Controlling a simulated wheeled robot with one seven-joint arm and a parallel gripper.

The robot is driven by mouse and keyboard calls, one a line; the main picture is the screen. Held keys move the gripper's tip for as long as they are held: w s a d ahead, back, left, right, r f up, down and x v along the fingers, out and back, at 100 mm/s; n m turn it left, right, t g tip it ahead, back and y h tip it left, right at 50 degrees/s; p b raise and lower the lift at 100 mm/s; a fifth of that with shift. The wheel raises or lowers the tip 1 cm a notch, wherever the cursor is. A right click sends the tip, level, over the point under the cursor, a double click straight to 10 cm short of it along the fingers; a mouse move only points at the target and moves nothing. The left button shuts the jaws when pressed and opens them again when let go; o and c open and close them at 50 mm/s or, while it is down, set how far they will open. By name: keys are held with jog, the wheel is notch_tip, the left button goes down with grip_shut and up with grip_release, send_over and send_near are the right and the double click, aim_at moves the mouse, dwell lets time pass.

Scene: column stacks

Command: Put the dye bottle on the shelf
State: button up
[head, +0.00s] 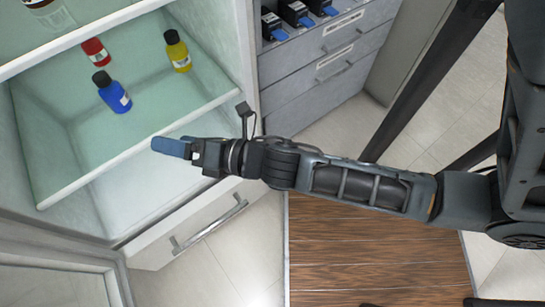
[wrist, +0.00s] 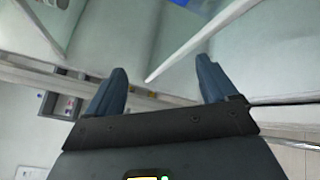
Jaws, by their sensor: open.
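Three small bottles with black caps stand on a glass shelf (head: 135,130) in the open cabinet: a blue bottle (head: 115,96), a yellow bottle (head: 179,55) and a red bottle (head: 96,50). I cannot tell which is the dye bottle. My gripper (head: 168,147) is at the shelf's front edge, nearer me than the blue bottle and apart from it. In the wrist view its two blue fingers are spread with nothing held between them (wrist: 161,68). A bit of blue shows at that view's top edge, too cut off to name.
A higher shelf (head: 75,35) with a partly seen bottle (head: 48,14) is at the upper left. A drawer unit (head: 325,65) with several dark, blue-fronted items on top stands right of the cabinet. A drawer handle (head: 210,223) juts out below. The shelf's right front is clear.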

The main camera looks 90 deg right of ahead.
jog(key=s+a+r+m+y, duration=0.2)
jog(key=s+a+r+m, duration=0.2)
jog(key=s+m, duration=0.5)
jog(key=s+a+r+m+g+y, duration=0.1)
jog(key=s+a+r+m, duration=0.3)
jog(key=s+m, duration=0.5)
jog(key=r+m+y, duration=0.1)
jog(key=m, duration=0.2)
jog(key=shift+s+a+m+g, duration=0.15)
jog(key=shift+a+m+g, duration=0.15)
jog(key=shift+m, duration=0.1)
jog(key=shift+r, duration=0.15)
